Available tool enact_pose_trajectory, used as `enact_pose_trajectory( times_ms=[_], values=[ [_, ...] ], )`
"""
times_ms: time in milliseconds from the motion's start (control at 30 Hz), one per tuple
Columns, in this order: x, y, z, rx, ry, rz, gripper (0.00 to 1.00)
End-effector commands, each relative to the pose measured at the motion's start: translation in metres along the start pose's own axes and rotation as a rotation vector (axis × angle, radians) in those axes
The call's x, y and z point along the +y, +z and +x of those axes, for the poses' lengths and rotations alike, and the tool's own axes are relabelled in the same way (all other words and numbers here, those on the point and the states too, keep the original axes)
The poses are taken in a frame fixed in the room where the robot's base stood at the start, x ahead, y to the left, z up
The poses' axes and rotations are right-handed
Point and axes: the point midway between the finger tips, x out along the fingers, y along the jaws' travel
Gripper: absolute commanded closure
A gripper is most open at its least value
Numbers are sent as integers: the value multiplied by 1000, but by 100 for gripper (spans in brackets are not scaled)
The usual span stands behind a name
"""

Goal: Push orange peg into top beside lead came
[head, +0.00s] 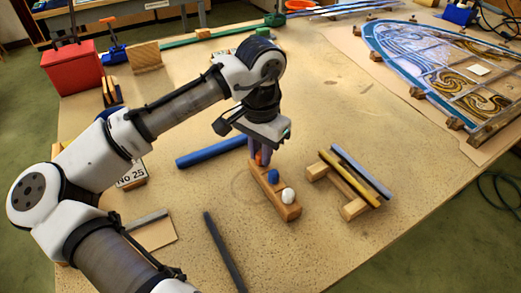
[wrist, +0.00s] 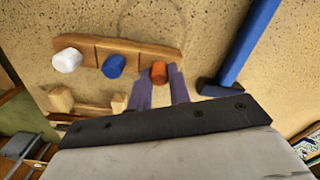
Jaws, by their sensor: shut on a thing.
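The orange peg (head: 259,159) stands at the far end of a small wooden peg block (head: 289,212). It also shows in the wrist view (wrist: 159,73) between the two purple fingers. My gripper (head: 260,152) points down and is shut on the orange peg, which still appears seated in the block. In the wrist view the fingertips (wrist: 160,84) sit either side of the peg. The leaded panel (head: 440,70) lies flat at the right of the table, far from my gripper, with swirled amber and blue glass and dark lead lines. The spot beside the lead came cannot be made out.
A blue peg (head: 273,176) and a white peg (head: 288,195) share the block. A wooden rack (head: 354,208) with blue and yellow bars stands to its right. A blue bar (head: 211,150) lies left. Wooden blocks (head: 454,123) edge the panel.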

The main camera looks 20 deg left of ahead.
Motion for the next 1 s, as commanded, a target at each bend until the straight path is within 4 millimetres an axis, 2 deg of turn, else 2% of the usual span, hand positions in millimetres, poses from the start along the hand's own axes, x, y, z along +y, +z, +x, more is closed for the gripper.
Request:
enact_pose_trajectory(
  times_ms=[1000],
  values=[
    [0, 0, -12, 1, 0, 0, 100]
  ],
)
